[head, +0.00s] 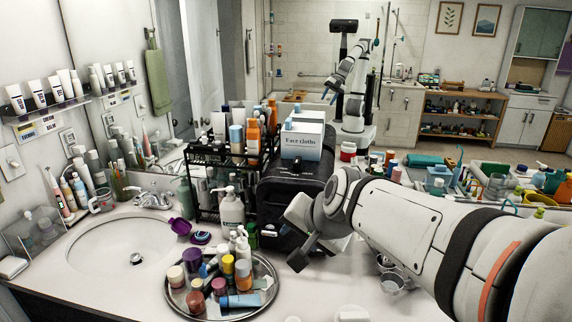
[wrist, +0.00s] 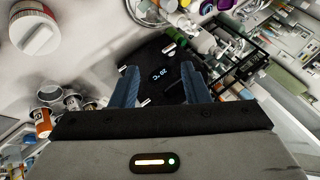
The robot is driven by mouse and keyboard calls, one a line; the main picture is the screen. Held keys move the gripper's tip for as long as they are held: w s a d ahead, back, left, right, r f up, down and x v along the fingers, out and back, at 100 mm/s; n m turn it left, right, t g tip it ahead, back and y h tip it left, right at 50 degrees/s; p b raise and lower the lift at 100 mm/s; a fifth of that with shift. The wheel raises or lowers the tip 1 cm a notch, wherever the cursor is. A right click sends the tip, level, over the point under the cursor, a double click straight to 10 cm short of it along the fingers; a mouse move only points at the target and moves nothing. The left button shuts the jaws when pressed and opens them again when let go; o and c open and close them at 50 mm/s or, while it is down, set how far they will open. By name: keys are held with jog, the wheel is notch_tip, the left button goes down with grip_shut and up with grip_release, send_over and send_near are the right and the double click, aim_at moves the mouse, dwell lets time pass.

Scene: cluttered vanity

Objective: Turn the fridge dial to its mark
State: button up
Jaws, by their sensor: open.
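Small silver pieces show on and around this panel; I cannot tell which is the dial, and no mark can be made out. My gripper (head: 300,238) is in front of the fridge in the head view, hiding part of its front.
A box of face cloths (head: 302,140) sits on the fridge. A round tray (head: 262,308) of bottles and jars stands close in front, left of my gripper. A black rack (head: 205,188) of toiletries is on the left. Metal cups (head: 393,281) stand under my arm.

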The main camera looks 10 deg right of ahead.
jog(key=w+a+r+m+t+b, duration=0.1)
jog(key=w+r+m+t, duration=0.1)
jog(key=w+m, duration=0.4)
jog(key=w+a+r+m+t+b, duration=0.1)
jog(key=w+r+m+t, duration=0.15)
jog(key=w, duration=0.55)
jog(key=m+t+h+b, duration=0.1)
jog(key=m+h+b, duration=0.4)
jog(key=m, duration=1.8)
send_near(297, 160)
jog(key=w+h+p, duration=0.1)
jog(key=w+a+f+p, duration=0.1)
jog(key=shift+w+f+h, duration=0.15)
jog(key=shift+w+h, duration=0.2)
jog(key=shift+h, duration=0.05)
jog(key=shift+w+d+f+m, duration=0.2)
jog(key=shift+w+f+m, duration=0.05)
jog(key=shift+m, duration=0.4)
jog(key=shift+w+d+f, duration=0.15)
jog(key=shift+w, duration=0.15)
jog(key=p+x, duration=0.1)
jog(key=x, duration=0.5)
jog(key=shift+w+d+f, duration=0.1)
jog(key=shift+w+d, duration=0.05)
jog(key=shift+w, duration=0.2)
grip_shut()
